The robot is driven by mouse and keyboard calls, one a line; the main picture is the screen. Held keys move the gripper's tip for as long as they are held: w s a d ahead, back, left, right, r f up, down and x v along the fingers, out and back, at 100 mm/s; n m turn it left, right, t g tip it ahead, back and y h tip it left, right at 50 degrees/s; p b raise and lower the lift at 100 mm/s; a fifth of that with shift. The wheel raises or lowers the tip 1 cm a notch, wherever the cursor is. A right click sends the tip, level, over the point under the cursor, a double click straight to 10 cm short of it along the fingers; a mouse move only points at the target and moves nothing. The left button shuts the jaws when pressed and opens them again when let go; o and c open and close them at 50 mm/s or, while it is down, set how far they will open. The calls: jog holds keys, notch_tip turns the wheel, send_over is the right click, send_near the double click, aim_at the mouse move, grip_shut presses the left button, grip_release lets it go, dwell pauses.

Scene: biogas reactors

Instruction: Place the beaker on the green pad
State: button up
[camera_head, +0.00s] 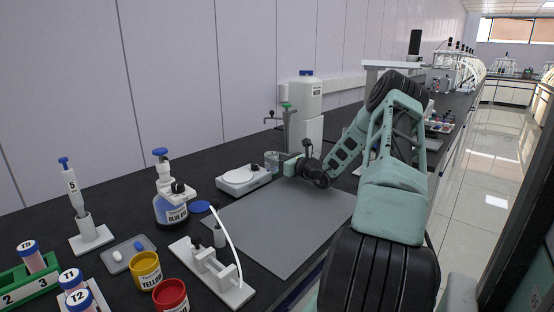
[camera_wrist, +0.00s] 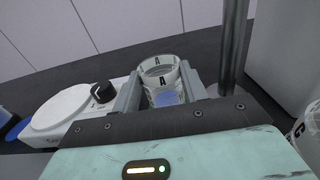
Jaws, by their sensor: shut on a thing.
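A clear glass beaker (camera_wrist: 160,72) marked with a black "A" stands between the two fingers of my gripper (camera_wrist: 160,88) in the wrist view. The gripper is shut on it. In the head view the small beaker (camera_head: 272,160) shows at the back of the bench, beyond the grey mat, with my gripper (camera_head: 279,167) at its right side. I cannot make out whether its base touches the bench.
A white stirrer plate (camera_head: 243,180) stands left of the beaker; its knob is close to my left finger. A metal stand (camera_wrist: 233,45) rises just right of the gripper. The grey mat (camera_head: 275,225) is mostly clear. A blue disc (camera_head: 200,206) lies near a blue-dye bottle (camera_head: 170,205).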

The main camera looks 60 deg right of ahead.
jog(key=o, duration=1)
jog(key=shift+o, duration=0.4)
jog(key=shift+r, duration=0.1)
jog(key=s, duration=0.4)
jog(key=s+a, duration=0.1)
jog(key=s, duration=0.7)
jog(key=shift+a, duration=0.15)
